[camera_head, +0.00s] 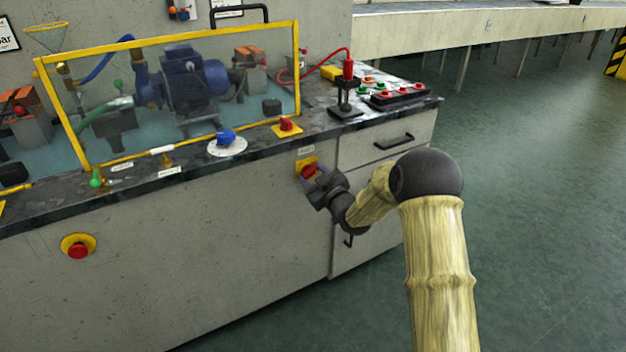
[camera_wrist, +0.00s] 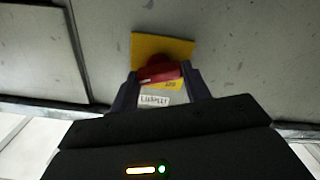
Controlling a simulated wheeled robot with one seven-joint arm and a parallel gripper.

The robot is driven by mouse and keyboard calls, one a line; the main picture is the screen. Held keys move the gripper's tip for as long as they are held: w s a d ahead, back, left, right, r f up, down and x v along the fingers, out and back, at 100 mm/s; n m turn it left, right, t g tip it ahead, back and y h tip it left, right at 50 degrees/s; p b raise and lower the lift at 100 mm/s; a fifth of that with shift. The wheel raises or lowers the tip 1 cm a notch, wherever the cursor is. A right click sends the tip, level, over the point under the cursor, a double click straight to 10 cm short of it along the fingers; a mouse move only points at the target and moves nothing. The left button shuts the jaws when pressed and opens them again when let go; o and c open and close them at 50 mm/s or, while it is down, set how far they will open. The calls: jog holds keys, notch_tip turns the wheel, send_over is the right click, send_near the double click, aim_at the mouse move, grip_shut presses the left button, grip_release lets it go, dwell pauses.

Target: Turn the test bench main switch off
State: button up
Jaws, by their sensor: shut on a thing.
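A red switch handle (camera_head: 308,171) sits on a yellow plate on the grey front of the test bench, under a small white label (camera_head: 306,149). My gripper (camera_head: 315,178) is at this handle, its fingers one on each side. In the wrist view, my gripper (camera_wrist: 160,85) is shut on the red handle (camera_wrist: 160,74), which lies nearly level across the picture, slightly tilted. The yellow plate (camera_wrist: 162,45) shows behind it. The fingers and palm hide part of the handle and plate in the head view.
Another red knob on a yellow base (camera_head: 287,126) and a blue knob on a white dial (camera_head: 226,139) are on the bench top. A red stop button (camera_head: 79,250) is at the front left. Drawer handles (camera_head: 394,141) stick out to the right. The floor at right is clear.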

jog(key=n+b, duration=0.1)
jog(key=n, duration=0.1)
jog(key=n+b, duration=0.1)
jog(key=shift+f+n+b, duration=0.2)
jog(key=shift+n+b, duration=0.1)
jog(key=shift+n, duration=0.1)
jog(key=n+b, duration=0.3)
jog(key=shift+a+f+n, duration=0.1)
jog(key=shift+n, duration=0.2)
jog(key=n+b, duration=0.3)
jog(key=n, duration=0.1)
jog(key=shift+b, duration=0.3)
jog(key=shift+n+b, duration=0.65)
jog(key=shift+n, duration=0.35)
jog(key=shift+o, duration=0.2)
jog(key=o, duration=1)
jog(key=shift+c, duration=0.2)
jog(key=shift+s, duration=0.15)
jog(key=p+v, duration=0.4)
jog(key=v, duration=1.3)
